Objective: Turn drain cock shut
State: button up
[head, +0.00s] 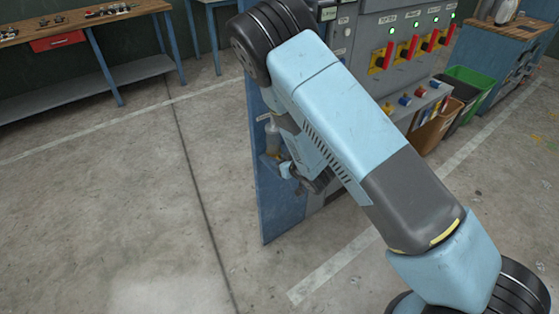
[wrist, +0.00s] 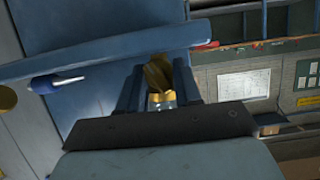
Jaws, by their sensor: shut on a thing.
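In the wrist view, a brass-yellow piece (wrist: 158,76), which I take to be the drain cock, sits between the two dark fingers of my gripper (wrist: 159,88). The fingers are shut on it, and a pale metal part shows just below it. How far the cock is turned cannot be told. In the head view, a small grey cylindrical fitting (head: 272,137) is on the blue side panel (head: 281,213). My arm reaches down beside it and hides most of the gripper and the cock there.
A long blue bar (wrist: 100,60) crosses the wrist view close to the fingers, with a blue-handled part (wrist: 55,82) at left. A grey control cabinet with red switches (head: 406,50) stands behind my arm. Bins (head: 435,127) stand at right. The floor at left (head: 110,190) is clear.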

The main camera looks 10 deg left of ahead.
jog(key=shift+s+a+n, duration=0.1)
jog(key=shift+s+n, duration=0.05)
jog(key=shift+n, duration=0.45)
jog(key=o, duration=0.9)
jog(key=shift+t, duration=0.3)
jog(key=shift+c, duration=0.2)
